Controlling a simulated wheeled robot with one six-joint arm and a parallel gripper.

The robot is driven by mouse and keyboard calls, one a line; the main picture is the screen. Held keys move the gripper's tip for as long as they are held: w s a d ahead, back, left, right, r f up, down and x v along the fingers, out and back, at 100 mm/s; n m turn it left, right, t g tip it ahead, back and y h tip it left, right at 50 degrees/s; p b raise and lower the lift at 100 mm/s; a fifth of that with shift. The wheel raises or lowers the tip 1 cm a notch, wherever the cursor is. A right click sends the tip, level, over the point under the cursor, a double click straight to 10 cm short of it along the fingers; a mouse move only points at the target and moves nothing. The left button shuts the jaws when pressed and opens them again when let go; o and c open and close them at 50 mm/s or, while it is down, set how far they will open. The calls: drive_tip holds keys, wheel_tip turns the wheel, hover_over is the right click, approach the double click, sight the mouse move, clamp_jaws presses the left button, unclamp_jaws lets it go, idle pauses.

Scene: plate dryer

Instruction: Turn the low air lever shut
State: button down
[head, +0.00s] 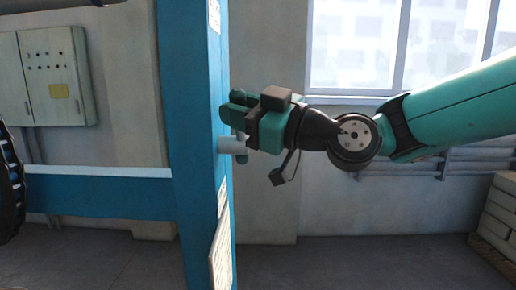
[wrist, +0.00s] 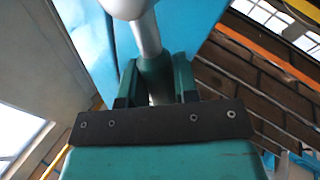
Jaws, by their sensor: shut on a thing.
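The low air lever shows in the wrist view as a pale metal rod (wrist: 146,38) with a green grip (wrist: 153,70), running from a rounded pale hub (wrist: 124,7). In the head view the pale grey hub (head: 231,145) sticks out of the side of the blue post. My gripper (head: 236,109) is beside the post at the hub's height, pointing left. In the wrist view my gripper (wrist: 156,80) has its two green fingers on either side of the grip, shut on it. In the head view the fingers hide most of the lever.
The blue post (head: 190,120) with a blue crossbeam (head: 100,190) stands close to my fingers. A paper sheet (head: 221,250) is on the post's lower side. A grey electrical cabinet (head: 55,80) is on the wall behind. Stacked pale sacks or blocks (head: 498,215) are at right.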

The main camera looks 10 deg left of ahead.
sight(237, 152)
drive_tip(key=f+n+b, duration=0.1)
drive_tip(key=b, duration=0.3)
drive_tip(key=s+f+n+y+b, duration=0.1)
drive_tip(key=n+b, duration=0.1)
drive_tip(key=b, duration=0.3)
drive_tip(key=s+n+g+y+b, duration=0.1)
drive_tip(key=b, duration=0.3)
drive_tip(key=shift+s+d+f+n, duration=0.15)
drive_tip(key=shift+f+n, duration=0.25)
drive_tip(key=n+b, duration=0.1)
drive_tip(key=b, duration=0.1)
drive_tip(key=f+n+g+b, duration=0.1)
drive_tip(key=b, duration=0.2)
drive_tip(key=s+n+g+y+b, duration=0.1)
drive_tip(key=b, duration=0.2)
drive_tip(key=shift+f+n, duration=0.15)
drive_tip(key=shift+n, duration=0.15)
drive_tip(key=f+n+g+b, duration=0.1)
drive_tip(key=n+g+b, duration=0.1)
drive_tip(key=n+b, duration=0.1)
drive_tip(key=f+n+g+b, duration=0.1)
drive_tip(key=n+g+b, duration=0.1)
drive_tip(key=n+b, duration=0.1)
drive_tip(key=s+f+n+g+y+b, duration=0.1)
drive_tip(key=n+g+b, duration=0.1)
drive_tip(key=n+b, duration=0.2)
drive_tip(key=shift+d+b, duration=0.1)
drive_tip(key=shift+b, duration=0.65)
drive_tip(key=c, duration=0.9)
unclamp_jaws()
